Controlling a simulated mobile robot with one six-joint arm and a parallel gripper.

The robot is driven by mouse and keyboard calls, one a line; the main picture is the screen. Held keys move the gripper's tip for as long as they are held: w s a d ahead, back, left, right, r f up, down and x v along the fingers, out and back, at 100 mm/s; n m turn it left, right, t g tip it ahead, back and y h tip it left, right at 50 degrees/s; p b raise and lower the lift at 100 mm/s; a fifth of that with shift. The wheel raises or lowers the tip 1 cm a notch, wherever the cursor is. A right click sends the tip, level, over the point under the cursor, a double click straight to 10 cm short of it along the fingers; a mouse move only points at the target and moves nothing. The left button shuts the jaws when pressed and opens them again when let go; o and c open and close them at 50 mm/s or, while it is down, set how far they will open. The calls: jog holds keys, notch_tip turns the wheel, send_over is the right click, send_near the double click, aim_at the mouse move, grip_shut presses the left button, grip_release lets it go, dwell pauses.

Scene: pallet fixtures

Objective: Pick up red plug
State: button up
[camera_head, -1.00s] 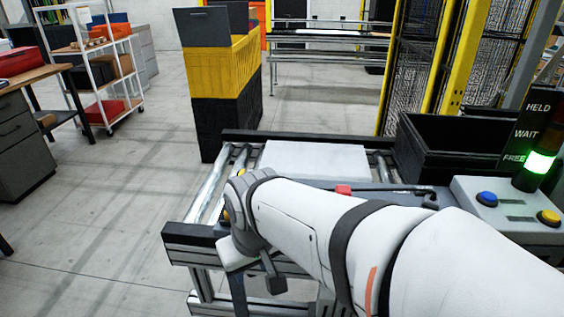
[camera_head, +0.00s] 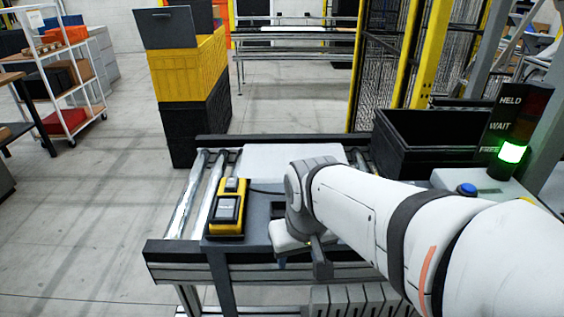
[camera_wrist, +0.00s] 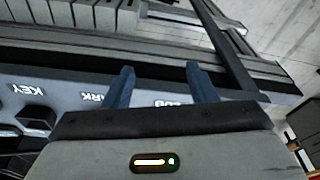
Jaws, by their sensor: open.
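The red plug does not show in either view now; in the camera_head view my arm covers the part of the fixture where a red piece showed before. My gripper (camera_wrist: 160,78) is open in the camera_wrist view, with two blue fingers apart and nothing seen between them. It is over the grey labelled panel (camera_wrist: 62,98), close to upside-down lettering that seems to end in "LUG". The lettering is partly hidden by my gripper. In the camera_head view my wrist is over the front of the fixture, and my fingertips are not clear.
A yellow and black device (camera_head: 228,208) stands on the roller fixture, left of my wrist. A pale flat plate (camera_head: 268,158) lies behind it. A black bin (camera_head: 432,140) and a signal light (camera_head: 511,153) glowing green at "FREE" stand at right. A black knob (camera_wrist: 36,119) rises from the panel.

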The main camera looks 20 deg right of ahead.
jog(key=shift+o, duration=0.3)
jog(key=w+d+r+m+g+p, duration=0.1)
jog(key=w+d+r+p, duration=0.2)
jog(key=r, duration=0.3)
jog(key=shift+w+p, duration=0.65)
jog(key=shift+w, duration=0.15)
jog(key=w+d+r+p, duration=0.1)
jog(key=w+d, duration=0.1)
jog(key=w+d+r+m+g+p, duration=0.1)
jog(key=w+d+r+p, duration=0.1)
jog(key=w+d+r+m+p, duration=0.1)
jog(key=w+d+p, duration=0.1)
jog(key=d, duration=0.1)
jog(key=shift+w+r, duration=0.15)
jog(key=shift+r, duration=0.15)
jog(key=shift+w+d+p, duration=0.15)
jog(key=shift+d+p, duration=0.2)
jog(key=shift+d+f, duration=0.1)
jog(key=shift+f, duration=0.35)
notch_tip(320, 180, down, 7)
jog(key=shift+d+p, duration=0.15)
jog(key=shift+p, duration=0.65)
jog(key=shift+c, duration=0.3)
jog(key=c, duration=1)
